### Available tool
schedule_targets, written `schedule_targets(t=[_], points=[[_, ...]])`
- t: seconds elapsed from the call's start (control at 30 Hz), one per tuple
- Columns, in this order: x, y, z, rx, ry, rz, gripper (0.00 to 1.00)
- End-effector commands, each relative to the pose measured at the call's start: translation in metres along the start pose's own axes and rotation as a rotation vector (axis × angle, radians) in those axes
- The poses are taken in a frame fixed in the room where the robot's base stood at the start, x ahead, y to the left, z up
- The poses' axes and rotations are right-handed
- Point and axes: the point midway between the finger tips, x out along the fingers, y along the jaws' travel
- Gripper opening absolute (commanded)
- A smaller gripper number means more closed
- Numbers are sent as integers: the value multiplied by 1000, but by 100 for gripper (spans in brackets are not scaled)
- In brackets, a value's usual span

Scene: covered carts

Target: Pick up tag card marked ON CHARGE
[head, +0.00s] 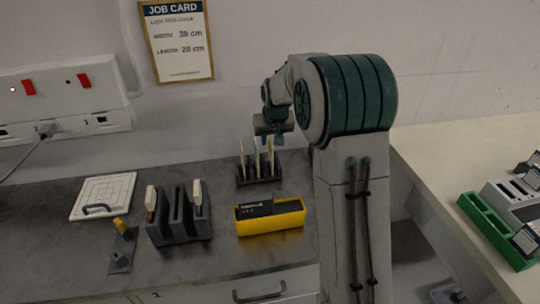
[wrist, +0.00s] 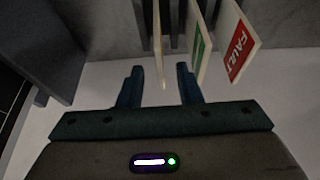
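A dark slotted rack (head: 262,180) on the grey bench holds three upright tag cards. In the wrist view the right card (wrist: 238,52) is red and reads FAULT. The middle card (wrist: 202,45) shows a green face with unclear lettering. The left card (wrist: 157,40) is nearly edge-on, so its marking is hidden; I cannot read ON CHARGE on any card. My gripper (wrist: 159,74) is open and empty, and it also shows just above the rack in the head view (head: 268,138). The left card's end appears between the fingertips, with gaps on both sides.
A yellow bin (head: 270,222) stands in front of the rack. A dark holder (head: 178,228) with white-handled tools is to its left, beside a white square board (head: 103,196). The wall is close behind. A pale counter with a green tray (head: 497,233) is at right.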

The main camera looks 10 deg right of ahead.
Motion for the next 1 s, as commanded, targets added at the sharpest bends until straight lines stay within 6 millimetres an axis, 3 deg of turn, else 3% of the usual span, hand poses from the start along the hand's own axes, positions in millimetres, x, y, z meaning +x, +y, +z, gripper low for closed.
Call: schedule_targets(t=[0.4,0.7,0.83,1.0], points=[[48,0,4,0,-1,0,32],[53,0,4,0,0,0,32],[53,0,4,0,0,0,0],[53,0,4,0,0,0,0]])
